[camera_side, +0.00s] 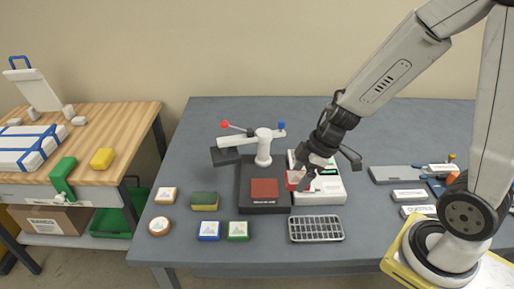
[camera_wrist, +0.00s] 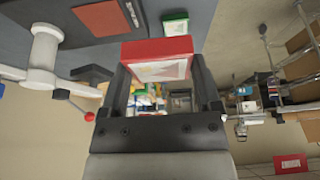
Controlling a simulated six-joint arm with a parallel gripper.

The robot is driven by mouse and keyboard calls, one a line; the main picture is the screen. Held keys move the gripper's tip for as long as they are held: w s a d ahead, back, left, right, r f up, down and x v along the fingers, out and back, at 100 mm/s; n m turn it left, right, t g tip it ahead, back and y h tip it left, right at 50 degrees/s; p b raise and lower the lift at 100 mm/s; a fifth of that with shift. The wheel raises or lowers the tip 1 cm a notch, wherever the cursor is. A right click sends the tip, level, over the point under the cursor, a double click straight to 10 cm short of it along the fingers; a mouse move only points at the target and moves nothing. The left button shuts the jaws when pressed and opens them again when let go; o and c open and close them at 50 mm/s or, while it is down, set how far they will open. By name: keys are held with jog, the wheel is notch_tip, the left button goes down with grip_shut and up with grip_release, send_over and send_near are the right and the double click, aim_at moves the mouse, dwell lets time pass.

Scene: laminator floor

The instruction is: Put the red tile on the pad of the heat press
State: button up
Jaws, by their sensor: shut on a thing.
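The red tile (camera_side: 293,178) has a white face with a small picture. My gripper (camera_side: 302,180) is shut on it and holds it just right of the press pad, above the gap between the press and a white box. In the wrist view the red tile (camera_wrist: 158,58) sits between the two fingers of my gripper (camera_wrist: 160,75). The heat press (camera_side: 262,203) has a dark base with a reddish-brown pad (camera_side: 265,187); the pad is bare. Its white arm (camera_side: 245,140) with a dark head (camera_side: 225,156) is swung to the left, clear of the pad.
A white box (camera_side: 328,188) stands right of the press. The back of the table is clear.

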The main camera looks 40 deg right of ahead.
jog(key=shift+s+d+r, duration=0.3)
jog(key=shift+s+d, duration=0.1)
jog(key=shift+d, duration=0.1)
jog(key=shift+s+d+r, duration=0.3)
jog(key=shift+s+d, duration=0.05)
jog(key=shift+d, duration=0.15)
send_near(263, 188)
jog(key=shift+w+a+f, duration=0.1)
jog(key=shift+a+f, duration=0.15)
jog(key=shift+a, duration=0.25)
jog(key=shift+w+a+f, duration=0.1)
jog(key=shift+a+f, duration=0.15)
jog(key=shift+a, duration=0.3)
jog(key=shift+w+f, duration=0.6)
jog(key=shift+f, duration=0.05)
jog(key=shift+w+f, duration=0.3)
jog(key=shift+f, duration=1.5)
jog(key=shift+f, duration=0.15)
